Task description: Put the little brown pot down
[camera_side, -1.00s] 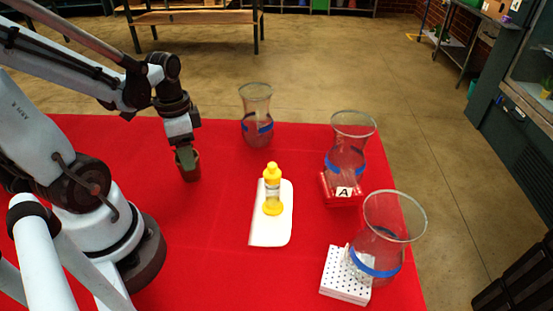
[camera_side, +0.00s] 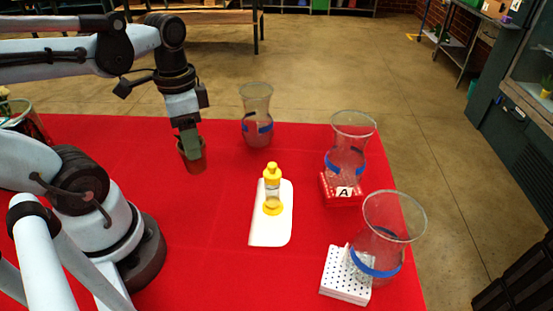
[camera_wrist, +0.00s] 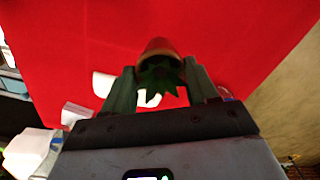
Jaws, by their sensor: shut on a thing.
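The little brown pot (camera_side: 196,161) is on the left part of the red table in the side view, left of the rear glass vase. My gripper (camera_side: 190,143) comes down over it from above. In the wrist view the pot (camera_wrist: 160,47) sits between the tips of my gripper (camera_wrist: 160,75), with a green leafy plant (camera_wrist: 160,80) in it. The fingers are shut on the pot. I cannot tell for sure whether its base touches the cloth.
A glass vase with a blue band (camera_side: 257,125) stands right of the pot. A yellow-capped bottle (camera_side: 272,190) stands on a white mat (camera_side: 270,235). Vases (camera_side: 347,150) (camera_side: 385,245) stand at the right by a red block (camera_side: 340,198) and white rack (camera_side: 345,285). Red cloth (camera_side: 120,150) left of the pot is clear.

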